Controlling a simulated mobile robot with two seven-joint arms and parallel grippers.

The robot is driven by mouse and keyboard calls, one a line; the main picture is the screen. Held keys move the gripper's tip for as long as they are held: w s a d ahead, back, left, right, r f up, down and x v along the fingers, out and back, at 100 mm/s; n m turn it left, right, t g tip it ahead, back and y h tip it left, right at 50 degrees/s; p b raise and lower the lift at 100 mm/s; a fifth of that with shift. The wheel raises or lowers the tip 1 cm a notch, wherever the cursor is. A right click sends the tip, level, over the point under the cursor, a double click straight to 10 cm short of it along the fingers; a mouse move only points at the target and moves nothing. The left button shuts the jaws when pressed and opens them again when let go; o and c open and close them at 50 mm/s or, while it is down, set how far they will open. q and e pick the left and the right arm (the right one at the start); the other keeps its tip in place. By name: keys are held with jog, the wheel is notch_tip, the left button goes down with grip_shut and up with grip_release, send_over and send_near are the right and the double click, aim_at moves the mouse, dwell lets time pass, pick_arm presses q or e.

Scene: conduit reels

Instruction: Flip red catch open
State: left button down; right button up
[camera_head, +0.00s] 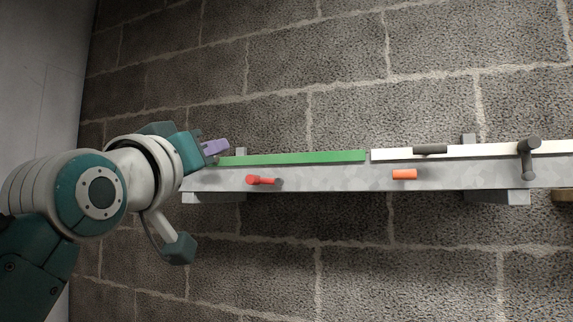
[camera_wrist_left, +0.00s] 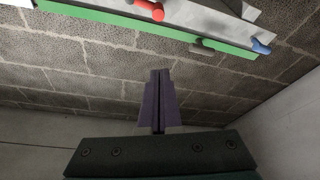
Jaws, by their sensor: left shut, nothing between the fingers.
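The red catch (camera_head: 260,180) is a small red peg on the front of the grey metal rail (camera_head: 330,181), below the left part of a green strip (camera_head: 300,157). It points sideways, with a darker stub at its right end. In the left wrist view the red catch (camera_wrist_left: 149,9) shows at the top edge, partly cut off. My left gripper (camera_head: 221,147) has purple fingers and is shut and empty. It is at the left end of the green strip, up and left of the red catch and apart from it. The closed fingers also show in the left wrist view (camera_wrist_left: 158,98). My right gripper is not in view.
An orange cylinder (camera_head: 404,174) sits on the rail to the right. A white strip (camera_head: 480,151) carries a dark grey handle (camera_head: 430,150) and a dark post (camera_head: 529,158). A blue piece (camera_wrist_left: 261,47) shows in the wrist view. A block wall stands behind; space below the rail is clear.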

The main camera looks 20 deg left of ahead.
pick_arm(q)
jog(key=shift+v, duration=0.85)
jog(key=shift+d, duration=0.1)
jog(key=s+d+f+m+g+h, duration=0.1)
jog(key=s+f+m+g, duration=0.15)
jog(key=f, duration=0.65)
jog(key=s+d+f+m+g, duration=0.1)
jog(key=s+f+g, duration=0.3)
jog(key=f, duration=0.5)
jog(key=s+d+f+m+g+h, duration=0.1)
jog(key=s+f+g, duration=0.3)
jog(key=f, duration=0.5)
jog(key=s+d+f+m+g, duration=0.1)
jog(key=s+f+g, duration=0.3)
jog(key=s, duration=0.5)
jog(key=s+d+f+m+g, duration=0.1)
jog(key=s+f+m+g, duration=0.15)
jog(key=s+f, duration=0.5)
notch_tip(320, 180, up, 23)
jog(key=s+g+p, duration=0.1)
jog(key=s+p, duration=0.1)
jog(key=p, duration=2)
jog(key=shift+a+n, duration=0.2)
jog(key=shift+n, duration=0.2)
jog(key=shift+s+f, duration=0.1)
